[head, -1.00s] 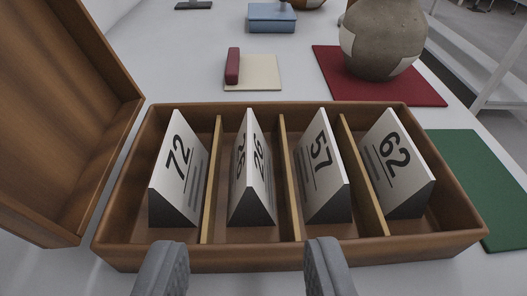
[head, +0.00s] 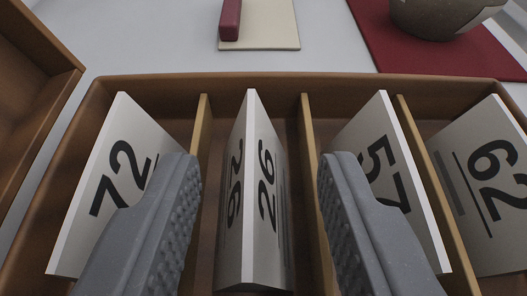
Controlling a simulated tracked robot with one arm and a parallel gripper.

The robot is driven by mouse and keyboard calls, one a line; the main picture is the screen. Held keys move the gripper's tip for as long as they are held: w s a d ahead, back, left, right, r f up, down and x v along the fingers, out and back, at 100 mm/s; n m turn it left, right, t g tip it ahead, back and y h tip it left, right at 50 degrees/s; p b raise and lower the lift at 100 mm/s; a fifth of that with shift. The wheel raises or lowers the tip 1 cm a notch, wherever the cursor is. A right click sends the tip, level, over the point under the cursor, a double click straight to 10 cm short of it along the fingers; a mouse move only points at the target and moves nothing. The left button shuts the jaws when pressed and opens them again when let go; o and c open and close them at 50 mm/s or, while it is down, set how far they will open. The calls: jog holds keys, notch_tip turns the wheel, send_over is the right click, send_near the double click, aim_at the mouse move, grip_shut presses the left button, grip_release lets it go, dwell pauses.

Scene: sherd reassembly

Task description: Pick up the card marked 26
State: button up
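The card marked 26 (head: 267,190) is a white tent-shaped card standing upright in the second compartment from the left of a wooden box (head: 250,86). Its ridge points towards me, and the number shows on both sloping faces. My gripper (head: 258,165) is open, with one grey finger on each side of this card and clear gaps between. The left finger covers part of the card marked 72 (head: 120,165). The right finger covers part of the card marked 57 (head: 385,150). The card's lower end is near the bottom picture edge.
Thin wooden dividers (head: 307,130) separate the compartments. The card marked 62 (head: 485,180) stands in the rightmost one. The box's open lid (head: 30,80) rises at left. Behind lie a cream pad with a maroon block (head: 230,20) and a red mat (head: 445,60) bearing a pot (head: 435,18).

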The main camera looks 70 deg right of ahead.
jog(key=shift+w+d+f, duration=0.15)
jog(key=shift+d+f, duration=0.05)
jog(key=shift+d, duration=0.3)
grip_shut()
jog(key=shift+r, duration=0.2)
